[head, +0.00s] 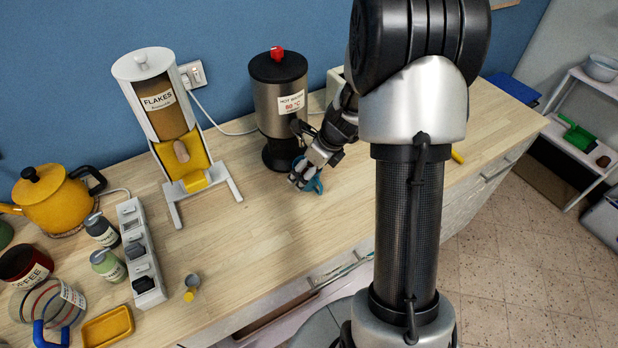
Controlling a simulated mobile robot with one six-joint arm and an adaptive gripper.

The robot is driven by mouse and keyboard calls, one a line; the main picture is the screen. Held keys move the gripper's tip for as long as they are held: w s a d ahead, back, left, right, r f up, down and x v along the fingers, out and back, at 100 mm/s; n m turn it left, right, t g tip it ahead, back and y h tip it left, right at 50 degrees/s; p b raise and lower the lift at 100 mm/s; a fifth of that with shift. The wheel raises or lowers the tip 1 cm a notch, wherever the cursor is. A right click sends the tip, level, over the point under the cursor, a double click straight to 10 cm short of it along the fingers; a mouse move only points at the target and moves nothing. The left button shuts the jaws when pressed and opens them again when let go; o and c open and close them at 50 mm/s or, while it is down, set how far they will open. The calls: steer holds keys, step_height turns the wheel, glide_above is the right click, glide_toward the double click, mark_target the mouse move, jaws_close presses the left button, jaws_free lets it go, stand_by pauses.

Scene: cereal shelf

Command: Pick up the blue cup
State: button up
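A small blue cup (316,185) is on or just above the wooden counter, in front of the hot water dispenser. Only parts of its blue surface show around my gripper (302,179), which covers most of it. My gripper reaches in from the right, with its fingers at the cup. The view is too small and too covered to tell whether the fingers are closed on the cup or only beside it. I cannot tell whether the cup touches the counter.
The hot water dispenser (272,105) stands close behind my gripper. A flakes dispenser (160,100) stands to its left. A yellow kettle (52,202), a power strip (139,245) and a striped mug (40,300) are at the left. The counter's front middle (270,245) is clear.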

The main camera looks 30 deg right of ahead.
steer(key=c, duration=1.2)
steer(key=shift+c, duration=0.4)
steer(key=shift+r, duration=0.2)
